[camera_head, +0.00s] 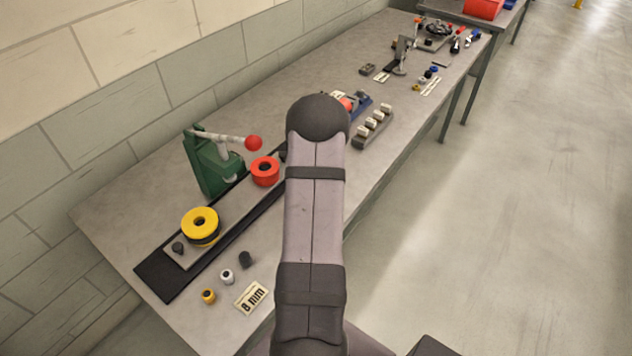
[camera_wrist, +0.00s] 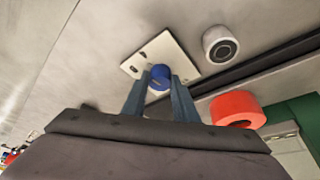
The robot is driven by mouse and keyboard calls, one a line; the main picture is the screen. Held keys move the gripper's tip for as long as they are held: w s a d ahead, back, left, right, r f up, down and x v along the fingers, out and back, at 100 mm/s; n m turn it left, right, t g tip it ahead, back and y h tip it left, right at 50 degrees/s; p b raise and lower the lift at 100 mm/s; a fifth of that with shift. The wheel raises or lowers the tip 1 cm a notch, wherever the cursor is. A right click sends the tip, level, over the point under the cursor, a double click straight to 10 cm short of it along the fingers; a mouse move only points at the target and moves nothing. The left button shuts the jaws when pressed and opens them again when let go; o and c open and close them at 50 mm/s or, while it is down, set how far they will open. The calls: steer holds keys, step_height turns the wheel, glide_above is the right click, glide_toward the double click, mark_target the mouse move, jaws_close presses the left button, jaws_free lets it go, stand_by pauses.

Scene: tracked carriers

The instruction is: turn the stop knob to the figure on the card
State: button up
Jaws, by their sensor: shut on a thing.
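My gripper (camera_wrist: 160,88) is shut on a blue knob (camera_wrist: 160,75) in the wrist view, one finger on each side of it. The knob stands over a pale plate (camera_wrist: 180,50) with a few dark marks, which I cannot read. Which way the knob points cannot be told. In the head view my arm hides the gripper, knob and plate.
A red ring (camera_head: 265,171) and a yellow ring (camera_head: 200,223) sit along a dark track (camera_head: 155,278). A green lever press (camera_head: 212,165) stands behind them. A white round part (camera_wrist: 220,45) is beside the plate. Small loose parts lie near the card.

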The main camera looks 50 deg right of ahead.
steer(key=n+b, duration=0.1)
steer(key=b, duration=0.1)
steer(key=f+n+b, duration=0.1)
steer(key=b, duration=0.1)
steer(key=shift+d+t, duration=0.1)
steer(key=shift+t, duration=0.2)
steer(key=n+y+b, duration=0.1)
steer(key=b, duration=0.2)
steer(key=shift+r, duration=0.1)
steer(key=n+b, duration=0.2)
steer(key=n+y+b, duration=0.1)
steer(key=n+b, duration=0.1)
steer(key=shift+s+d+r+t, duration=0.1)
steer(key=shift+r+t, duration=0.25)
steer(key=shift+t, duration=0.05)
steer(key=shift+r, duration=0.1)
steer(key=o, duration=1.1)
steer(key=shift+c, duration=0.2)
